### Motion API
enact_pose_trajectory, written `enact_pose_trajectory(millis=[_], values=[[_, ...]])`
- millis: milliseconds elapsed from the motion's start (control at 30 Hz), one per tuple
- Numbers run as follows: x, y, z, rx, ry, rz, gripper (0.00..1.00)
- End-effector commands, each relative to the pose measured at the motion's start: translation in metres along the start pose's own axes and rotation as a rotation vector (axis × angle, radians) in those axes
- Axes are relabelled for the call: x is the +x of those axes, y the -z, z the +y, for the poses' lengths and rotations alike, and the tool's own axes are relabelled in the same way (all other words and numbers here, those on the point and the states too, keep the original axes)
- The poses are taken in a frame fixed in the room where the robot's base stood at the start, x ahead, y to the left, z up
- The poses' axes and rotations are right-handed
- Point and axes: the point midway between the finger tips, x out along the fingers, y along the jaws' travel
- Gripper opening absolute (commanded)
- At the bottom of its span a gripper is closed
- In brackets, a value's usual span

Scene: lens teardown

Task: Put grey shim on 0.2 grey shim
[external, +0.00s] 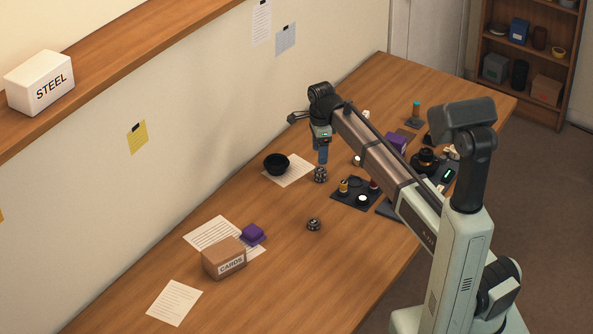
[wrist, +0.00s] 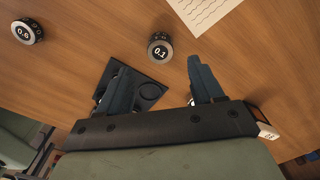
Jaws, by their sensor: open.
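Two dark grey round pieces with ribbed sides and white-faced number labels stand on the table. In the wrist view one reads 0.1 (wrist: 160,48) and the other appears to read 0.6 (wrist: 26,31). In the external view one piece (external: 320,174) stands beside the paper with the bowl, and the other (external: 314,224) stands nearer the front. No 0.2 label is readable. My gripper (external: 321,158) is above the piece beside the paper. In the wrist view my gripper (wrist: 162,82) is open and empty, with the 0.1 piece beyond the gap between its fingers.
A dark mat (external: 343,203) with several small parts lies right of the pieces. A black bowl (external: 276,164) sits on a paper. A cardboard CARDS box (external: 224,259) and a purple block (external: 252,235) stand at the front left. The table between them is clear.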

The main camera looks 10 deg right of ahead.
Motion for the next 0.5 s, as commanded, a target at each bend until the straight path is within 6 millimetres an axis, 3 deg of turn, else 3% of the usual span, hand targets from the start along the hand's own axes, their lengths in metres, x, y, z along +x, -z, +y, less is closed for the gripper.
enact_pose_trajectory(millis=[200, 500], values=[[-0.036, 0.0, -0.001, 0.0, 0.001, 0.0, 0.66], [-0.057, 0.0, 0.0, 0.0, -0.001, 0.0, 0.66]])
